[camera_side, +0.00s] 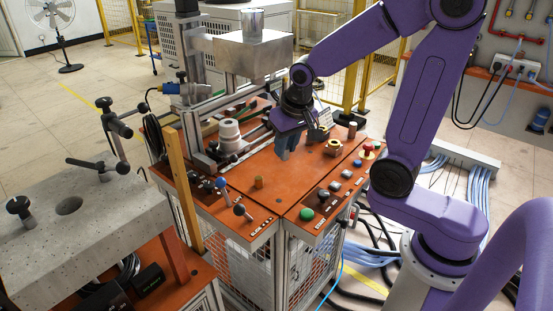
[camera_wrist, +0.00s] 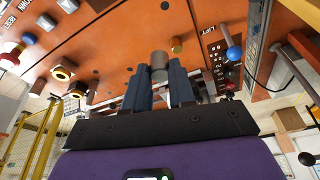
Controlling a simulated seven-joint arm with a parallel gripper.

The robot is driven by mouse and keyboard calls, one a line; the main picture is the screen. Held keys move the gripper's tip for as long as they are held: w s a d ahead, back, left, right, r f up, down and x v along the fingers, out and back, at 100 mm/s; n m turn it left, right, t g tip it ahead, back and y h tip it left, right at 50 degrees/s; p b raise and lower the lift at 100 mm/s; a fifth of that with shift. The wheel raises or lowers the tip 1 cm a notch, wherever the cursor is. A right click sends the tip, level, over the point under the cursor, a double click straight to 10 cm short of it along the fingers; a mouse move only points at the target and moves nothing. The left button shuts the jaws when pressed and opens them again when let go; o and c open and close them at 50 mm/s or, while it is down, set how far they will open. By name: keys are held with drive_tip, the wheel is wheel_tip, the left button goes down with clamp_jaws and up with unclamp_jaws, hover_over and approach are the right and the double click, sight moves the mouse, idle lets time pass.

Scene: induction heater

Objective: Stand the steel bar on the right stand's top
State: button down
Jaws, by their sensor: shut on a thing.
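My gripper (camera_side: 286,152) points down over the orange bench top, its blue fingers close together. In the wrist view my gripper (camera_wrist: 158,84) is shut on a short grey cylinder, the steel bar (camera_wrist: 159,62), whose end shows between the fingertips. The fingers hide the bar in the side view. Two brass hexagonal pieces with dark centres, which look like the stands, are right of my gripper in the side view: the nearer, right one (camera_side: 333,148) and the other (camera_side: 317,134). In the wrist view they are at left (camera_wrist: 63,73). Their tops look empty.
A brass cylinder (camera_side: 258,183) stands on the bench in front of my gripper. Another small cylinder (camera_side: 352,130) stands beyond the hexagonal pieces. Buttons, including a green one (camera_side: 307,214) and a red one (camera_side: 367,152), line the front right edge. A white ribbed part (camera_side: 230,135) is at left.

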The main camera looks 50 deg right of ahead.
drive_tip(key=w+f, duration=0.3)
drive_tip(key=w, duration=0.1)
drive_tip(key=w+f, duration=0.2)
drive_tip(key=w, duration=0.2)
drive_tip(key=w+f, duration=0.3)
drive_tip(key=w, duration=0.1)
drive_tip(key=shift+w+a+f, duration=0.1)
drive_tip(key=shift+w+f, duration=0.15)
drive_tip(key=shift+f, duration=0.1)
drive_tip(key=shift+w+f, duration=0.25)
drive_tip(key=shift+f, duration=0.1)
drive_tip(key=shift+s+x, duration=0.15)
drive_tip(key=shift+x, duration=0.65)
drive_tip(key=shift+s+x, duration=0.15)
drive_tip(key=shift+x, duration=0.6)
drive_tip(key=shift+a+f, duration=0.1)
drive_tip(key=shift+f, duration=0.15)
drive_tip(key=c, duration=0.9)
unclamp_jaws()
drive_tip(key=shift+c, duration=0.2)
drive_tip(key=v, duration=1.2)
drive_tip(key=shift+r, duration=0.15)
